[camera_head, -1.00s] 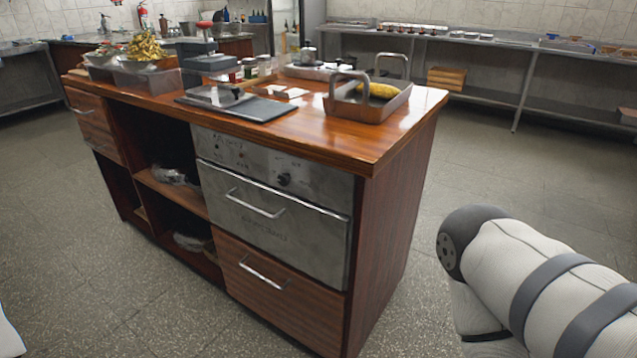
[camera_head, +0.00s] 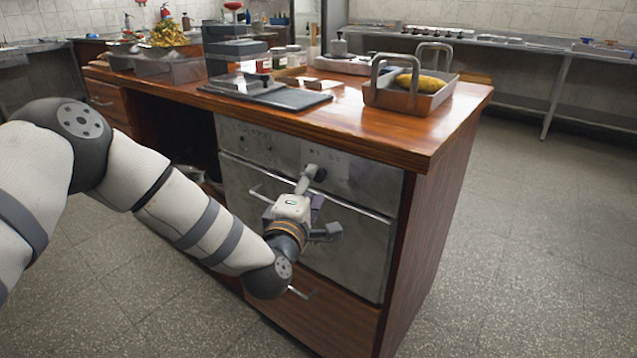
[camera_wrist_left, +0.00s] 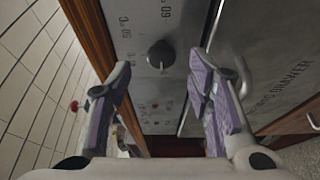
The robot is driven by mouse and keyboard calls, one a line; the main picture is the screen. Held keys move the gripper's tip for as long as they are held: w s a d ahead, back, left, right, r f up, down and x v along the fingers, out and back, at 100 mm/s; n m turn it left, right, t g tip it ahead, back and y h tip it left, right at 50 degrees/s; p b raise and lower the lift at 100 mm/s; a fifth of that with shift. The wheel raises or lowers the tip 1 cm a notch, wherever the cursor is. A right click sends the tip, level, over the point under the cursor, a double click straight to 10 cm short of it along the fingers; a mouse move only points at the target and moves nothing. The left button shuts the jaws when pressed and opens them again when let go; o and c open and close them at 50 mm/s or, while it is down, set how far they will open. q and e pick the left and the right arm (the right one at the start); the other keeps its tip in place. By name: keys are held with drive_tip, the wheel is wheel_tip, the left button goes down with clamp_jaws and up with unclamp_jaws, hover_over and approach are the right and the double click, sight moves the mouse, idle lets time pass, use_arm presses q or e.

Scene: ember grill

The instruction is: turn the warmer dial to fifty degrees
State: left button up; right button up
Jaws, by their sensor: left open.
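The warmer dial (camera_head: 320,173) is a dark round knob on the worn metal panel (camera_head: 375,182) above the warming drawer front. In the left wrist view the dial (camera_wrist_left: 160,54) lies between my open fingertips in the picture, seemingly ahead of them, with no contact visible. My right gripper is out of view.
The drawer's bar handle (camera_head: 258,193) sticks out below the panel, close to my left gripper. The wooden counter edge (camera_head: 400,153) overhangs above. A metal tray (camera_head: 425,103) with yellow food stands on top. The floor to the right is clear.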

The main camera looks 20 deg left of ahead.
sight(317, 177)
use_arm(q)
drive_tip(key=w, duration=0.3)
drive_tip(key=shift+w, duration=0.15)
drive_tip(key=shift+c, duration=0.2)
clamp_jaws()
